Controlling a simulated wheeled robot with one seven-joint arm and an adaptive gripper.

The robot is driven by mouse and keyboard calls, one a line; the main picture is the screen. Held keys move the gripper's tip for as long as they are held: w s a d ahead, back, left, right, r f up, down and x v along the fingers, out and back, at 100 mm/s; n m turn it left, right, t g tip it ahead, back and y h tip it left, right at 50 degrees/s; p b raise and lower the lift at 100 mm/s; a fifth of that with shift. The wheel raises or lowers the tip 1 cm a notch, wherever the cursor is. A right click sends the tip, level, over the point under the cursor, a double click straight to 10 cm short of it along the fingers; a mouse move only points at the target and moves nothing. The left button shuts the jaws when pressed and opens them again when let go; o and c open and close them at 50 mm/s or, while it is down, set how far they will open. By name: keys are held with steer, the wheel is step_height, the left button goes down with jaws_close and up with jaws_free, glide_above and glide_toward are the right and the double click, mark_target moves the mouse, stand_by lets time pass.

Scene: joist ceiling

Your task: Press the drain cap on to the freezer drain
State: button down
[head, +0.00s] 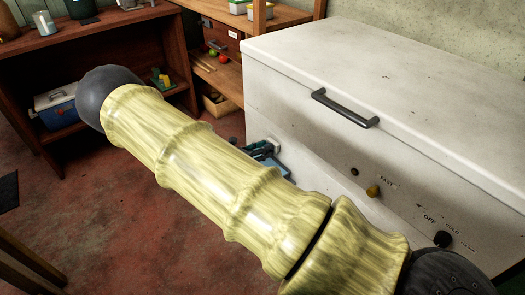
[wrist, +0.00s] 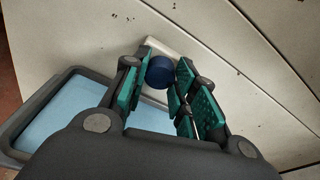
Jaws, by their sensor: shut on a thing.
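In the wrist view the dark blue drain cap (wrist: 160,72) sits between the fingertips of my gripper (wrist: 159,75), which is shut on it. The off-white freezer drain (wrist: 163,45) sticks out of the freezer wall just behind the cap. The cap overlaps the drain in this view; I cannot tell whether they touch or how far the cap is on. In the head view my gripper (head: 262,148) shows small beside the low left side of the white freezer (head: 305,125). My pale yellow arm covers part of this area, and the cap cannot be made out there.
A dark-rimmed tray with a light blue inside (wrist: 65,115) lies below my gripper. The freezer has a dark lid handle (head: 345,108) and front knobs. Wooden shelves (head: 110,40) stand at the back left. The red floor (head: 110,215) is open on the left.

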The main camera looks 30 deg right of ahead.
steer(key=shift+d, duration=0.15)
steer(key=c, duration=1.1)
jaws_free()
steer(key=shift+d, duration=0.1)
steer(key=shift+o, duration=0.2)
steer(key=a+r+p, duration=0.1)
steer(key=a, duration=1.4)
steer(key=shift+s+a+r, duration=0.35)
steer(key=shift+a, duration=0.05)
